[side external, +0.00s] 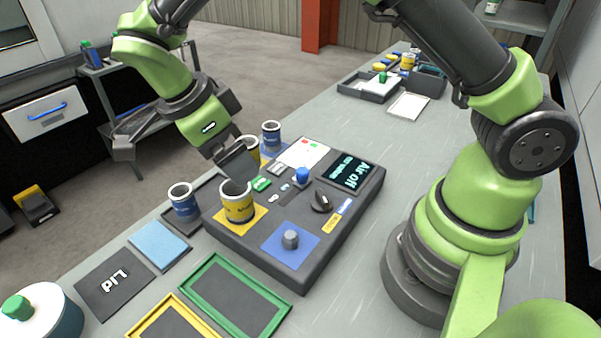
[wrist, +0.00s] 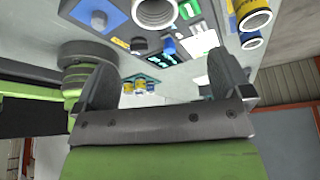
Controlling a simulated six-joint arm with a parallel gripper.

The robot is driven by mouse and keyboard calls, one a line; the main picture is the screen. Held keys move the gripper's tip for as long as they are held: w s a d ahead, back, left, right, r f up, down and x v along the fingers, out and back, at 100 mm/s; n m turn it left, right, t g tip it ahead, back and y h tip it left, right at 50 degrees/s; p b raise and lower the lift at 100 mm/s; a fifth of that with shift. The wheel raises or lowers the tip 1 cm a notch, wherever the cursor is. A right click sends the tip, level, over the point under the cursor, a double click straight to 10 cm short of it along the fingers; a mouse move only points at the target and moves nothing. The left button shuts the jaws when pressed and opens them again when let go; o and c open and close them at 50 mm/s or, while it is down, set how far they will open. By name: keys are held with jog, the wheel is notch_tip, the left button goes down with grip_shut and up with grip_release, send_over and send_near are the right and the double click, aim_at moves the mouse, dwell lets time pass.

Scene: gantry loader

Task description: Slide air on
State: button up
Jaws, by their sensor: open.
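A dark control panel (side external: 340,235) lies on the bench. Its screen (side external: 347,172) reads "Air off" with a smaller line beneath. My gripper (wrist: 164,84) is open and empty, with one finger above the panel's left side in the side view.
A yellow can (side external: 238,208) stands on the panel's yellow square, close to my finger. A grey knob (side external: 290,240) stands on a blue square. Blue cans (side external: 184,203) and another yellow can stand along the left. Green and yellow frames lie in front.

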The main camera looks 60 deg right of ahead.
jog(key=shift+d, duration=0.3)
jog(key=c, duration=0.3)
jog(key=shift+n+y, duration=0.5)
jog(key=shift+y, duration=0.4)
jog(key=d, duration=0.2)
jog(key=s+d, duration=0.1)
jog(key=d, duration=0.1)
jog(key=shift+d+r, duration=0.15)
jog(key=shift+d, duration=0.15)
jog(key=c, duration=0.4)
jog(key=n+t+y, duration=0.1)
jog(key=t+y, duration=0.1)
send_near(303, 170)
jog(key=f, duration=0.9)
jog(key=shift+w+d, duration=0.15)
jog(key=shift+d, duration=0.05)
